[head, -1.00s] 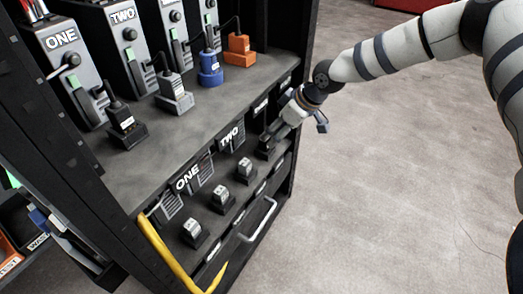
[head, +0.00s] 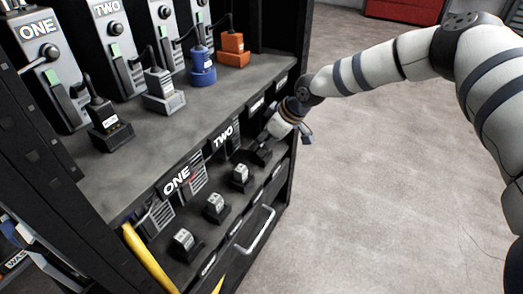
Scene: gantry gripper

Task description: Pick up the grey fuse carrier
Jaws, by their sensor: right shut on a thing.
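My right gripper (head: 262,150) reaches into the lower ledge of the cabinet from the right. Its fingers are shut at the far end of a row of small grey-topped blocks on black bases. What it is shut on, which I take as the grey fuse carrier, is almost wholly hidden by the fingers. The near block (head: 184,243), middle block (head: 215,205) and far block (head: 240,176) of the row stand free of the gripper. A grey plug-like piece (head: 163,97) stands on the upper shelf, apart from the gripper. My left gripper is out of view.
The upper shelf (head: 140,170) holds a black piece (head: 108,133), a blue piece (head: 202,70) and an orange piece (head: 233,50) before panels marked ONE and TWO. A drawer handle (head: 255,232) juts out below the ledge. The floor (head: 370,200) at right is clear.

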